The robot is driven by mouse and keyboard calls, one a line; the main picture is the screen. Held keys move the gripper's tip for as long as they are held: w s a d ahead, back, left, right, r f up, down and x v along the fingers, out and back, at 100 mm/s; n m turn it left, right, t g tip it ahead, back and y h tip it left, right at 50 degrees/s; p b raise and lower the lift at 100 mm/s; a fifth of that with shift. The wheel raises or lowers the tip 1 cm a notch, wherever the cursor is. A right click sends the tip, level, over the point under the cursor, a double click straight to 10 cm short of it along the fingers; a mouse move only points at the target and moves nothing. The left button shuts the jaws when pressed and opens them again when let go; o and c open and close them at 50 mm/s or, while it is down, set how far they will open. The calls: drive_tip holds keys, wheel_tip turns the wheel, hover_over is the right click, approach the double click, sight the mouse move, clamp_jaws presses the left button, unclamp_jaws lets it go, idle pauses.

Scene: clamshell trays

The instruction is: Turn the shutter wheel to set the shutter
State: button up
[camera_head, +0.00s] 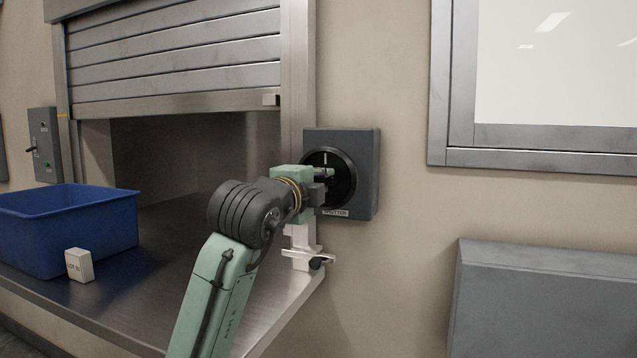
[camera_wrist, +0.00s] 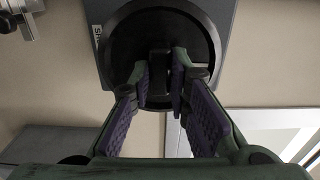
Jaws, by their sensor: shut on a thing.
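The shutter wheel (camera_head: 345,165) is a round black dial on a dark grey wall box (camera_head: 366,145) with a small label below it. It sits on the wall just right of the shutter frame. My gripper (camera_head: 326,178) is at the wheel. In the wrist view my gripper (camera_wrist: 162,75) has its purple-padded fingers on both sides of a dark grip bar (camera_wrist: 158,62) at the middle of the wheel (camera_wrist: 125,50), shut on it. The metal roller shutter (camera_head: 180,55) is partly up, with an open gap below it. My gripper hides part of the wheel in the head view.
A blue bin (camera_head: 110,222) and a small white box (camera_head: 79,265) stand on the metal counter (camera_head: 190,300) at the left. A bracket (camera_head: 308,258) juts out below the wheel. A grey box (camera_head: 545,300) is at the lower right, below a framed window (camera_head: 555,65).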

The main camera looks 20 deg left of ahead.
clamp_jaws()
drive_tip(key=m, duration=0.3)
drive_tip(key=shift+m, duration=0.3)
drive_tip(key=o, duration=0.8)
unclamp_jaws()
drive_tip(key=s, duration=1.2)
drive_tip(key=shift+a, duration=0.2)
